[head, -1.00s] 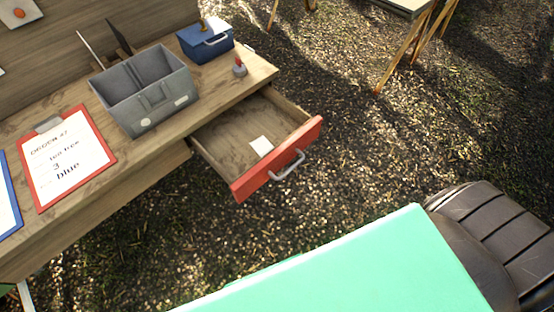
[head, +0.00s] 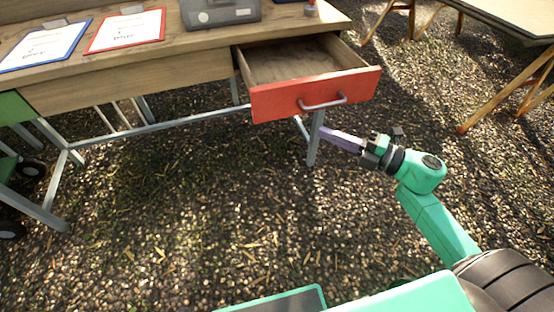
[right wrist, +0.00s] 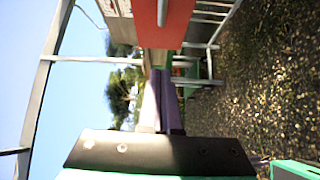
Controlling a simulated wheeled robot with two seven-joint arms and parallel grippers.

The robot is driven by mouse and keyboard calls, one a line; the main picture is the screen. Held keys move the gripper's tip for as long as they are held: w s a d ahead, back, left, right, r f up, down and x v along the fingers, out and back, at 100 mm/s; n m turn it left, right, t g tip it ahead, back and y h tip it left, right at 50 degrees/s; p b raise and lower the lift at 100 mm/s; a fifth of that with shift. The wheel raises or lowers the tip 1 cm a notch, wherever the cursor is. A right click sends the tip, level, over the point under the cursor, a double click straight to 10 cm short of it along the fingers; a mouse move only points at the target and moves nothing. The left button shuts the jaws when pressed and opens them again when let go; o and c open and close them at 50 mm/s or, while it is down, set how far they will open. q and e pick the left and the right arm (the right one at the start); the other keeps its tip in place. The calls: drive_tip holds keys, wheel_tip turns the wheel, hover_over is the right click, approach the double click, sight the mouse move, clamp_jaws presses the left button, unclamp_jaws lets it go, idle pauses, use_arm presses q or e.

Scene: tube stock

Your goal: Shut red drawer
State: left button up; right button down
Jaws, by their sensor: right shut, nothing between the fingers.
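The red drawer (head: 316,94) stands pulled out from the wooden workbench, with its bare inside showing and a grey bar handle (head: 322,103) on its front. In the right wrist view the red drawer front (right wrist: 180,22) is at the top centre, ahead of the fingers. My right gripper (head: 326,135) is shut and empty, just below and in front of the drawer front's right half. It also shows in the right wrist view (right wrist: 160,75). I cannot tell whether it touches the drawer. My left gripper is not in view.
On the bench (head: 212,40) are a grey bin (head: 221,12), a red clipboard (head: 127,30) and a blue clipboard (head: 45,44). A green drawer front (head: 14,107) is at far left. A bench leg (head: 314,140) stands beside my right gripper. Open gravel lies in front.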

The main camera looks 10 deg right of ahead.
drive_tip(key=a+n+g, duration=0.1)
approach(267, 106)
drive_tip(key=a, duration=0.4)
drive_tip(key=w, duration=0.2)
drive_tip(key=shift+w+a+f+y+p, duration=0.15)
drive_tip(key=shift+w+f+y+p, duration=0.05)
drive_tip(key=shift+w+y+p, duration=0.15)
drive_tip(key=shift+w, duration=0.55)
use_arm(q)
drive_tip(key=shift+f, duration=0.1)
